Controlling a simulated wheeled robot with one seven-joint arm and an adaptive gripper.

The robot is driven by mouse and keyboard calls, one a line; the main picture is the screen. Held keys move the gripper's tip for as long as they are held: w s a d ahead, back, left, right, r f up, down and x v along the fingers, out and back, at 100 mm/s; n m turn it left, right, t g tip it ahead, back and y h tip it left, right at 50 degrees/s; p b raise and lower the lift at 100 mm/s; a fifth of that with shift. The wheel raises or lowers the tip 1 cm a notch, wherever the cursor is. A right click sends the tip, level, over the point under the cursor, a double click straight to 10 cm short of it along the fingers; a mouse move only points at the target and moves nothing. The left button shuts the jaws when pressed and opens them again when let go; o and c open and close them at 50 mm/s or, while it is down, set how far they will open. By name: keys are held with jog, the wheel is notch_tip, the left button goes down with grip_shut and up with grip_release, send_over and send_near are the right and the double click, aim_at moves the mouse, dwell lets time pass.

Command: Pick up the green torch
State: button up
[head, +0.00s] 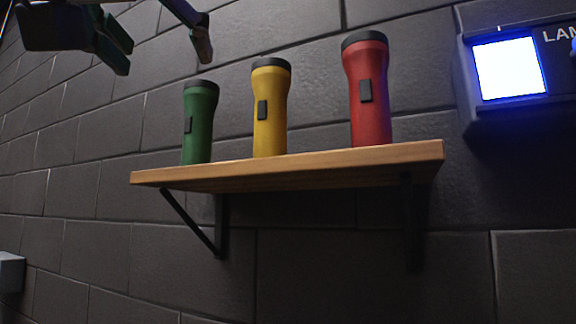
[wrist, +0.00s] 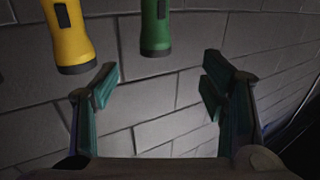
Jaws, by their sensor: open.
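The green torch (head: 199,122) stands upright at the left end of a wooden shelf (head: 290,168), with a black cap and a dark switch. A yellow torch (head: 270,108) and a red torch (head: 368,88) stand to its right. My gripper (head: 162,50) is open and empty, above the green torch in the head view. In the wrist view, the green torch (wrist: 155,28) shows at the top centre, beyond the open fingers (wrist: 158,88) and not between them. The yellow torch (wrist: 68,35) is left of it there.
The shelf is fixed to a grey block wall (head: 100,180) by dark brackets (head: 218,225). A box with a lit blue-white panel (head: 509,68) and partly cut-off lettering is on the wall at the right. A small grey box (head: 11,272) is at the lower left edge.

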aim_at(196, 90)
jog(key=w, duration=0.8)
jog(key=shift+w+a+p, duration=0.3)
jog(key=shift+w, duration=0.1)
jog(key=w+p, duration=0.1)
jog(key=w, duration=0.3)
jog(key=shift+d, duration=0.15)
jog(key=shift+w, duration=0.5)
jog(key=c, duration=1.4)
jog(key=shift+c, duration=0.2)
jog(key=shift+r, duration=0.1)
